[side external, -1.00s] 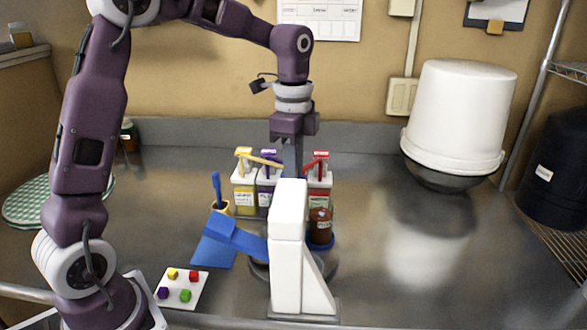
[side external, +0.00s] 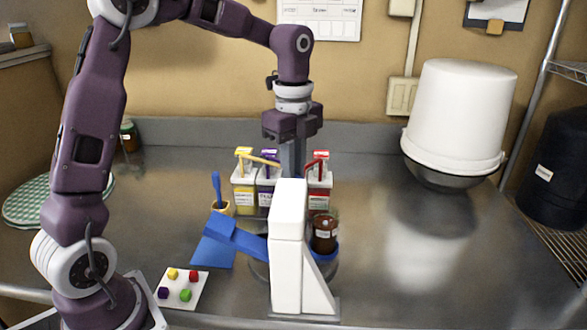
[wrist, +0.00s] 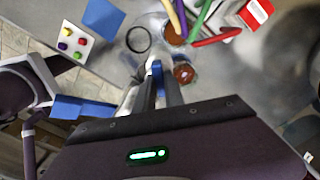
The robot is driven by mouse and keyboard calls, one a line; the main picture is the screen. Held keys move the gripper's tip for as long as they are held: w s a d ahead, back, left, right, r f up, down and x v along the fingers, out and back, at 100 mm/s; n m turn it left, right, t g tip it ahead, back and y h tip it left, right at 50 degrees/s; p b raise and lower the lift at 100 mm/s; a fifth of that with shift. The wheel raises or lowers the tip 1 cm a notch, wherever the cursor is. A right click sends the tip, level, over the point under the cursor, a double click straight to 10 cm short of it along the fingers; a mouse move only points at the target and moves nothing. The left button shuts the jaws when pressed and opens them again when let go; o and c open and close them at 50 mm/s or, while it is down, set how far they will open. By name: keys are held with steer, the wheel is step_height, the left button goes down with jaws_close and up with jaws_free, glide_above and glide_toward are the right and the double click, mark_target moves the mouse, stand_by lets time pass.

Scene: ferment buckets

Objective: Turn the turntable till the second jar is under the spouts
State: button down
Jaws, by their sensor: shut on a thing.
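My gripper (wrist: 157,90) points down and is shut on a small blue upright piece (wrist: 157,66), which seems to be part of the turntable. In the side view the white stand hides my fingertips and most of the turntable (side external: 330,268). A jar with dark brown contents (side external: 324,234) shows right of the stand; it is beside my fingers in the wrist view (wrist: 184,74). Another round jar with reddish contents (wrist: 172,36) sits near the spouts. The yellow spout (side external: 265,161) and red spout (side external: 317,159) top the dispensers behind; a purple one is between.
The white stand (side external: 287,250) with a blue arm (side external: 235,238) blocks the front. A card with coloured cubes (side external: 182,289) lies at front left.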

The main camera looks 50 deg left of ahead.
steer(key=shift+r+m, duration=0.1)
steer(key=shift+m, duration=0.3)
stand_by(0.4)
steer(key=c, duration=1.4)
jaws_free()
steer(key=shift+c, duration=0.2)
step_height(320, 180, up, 6)
steer(key=shift+r, duration=0.5)
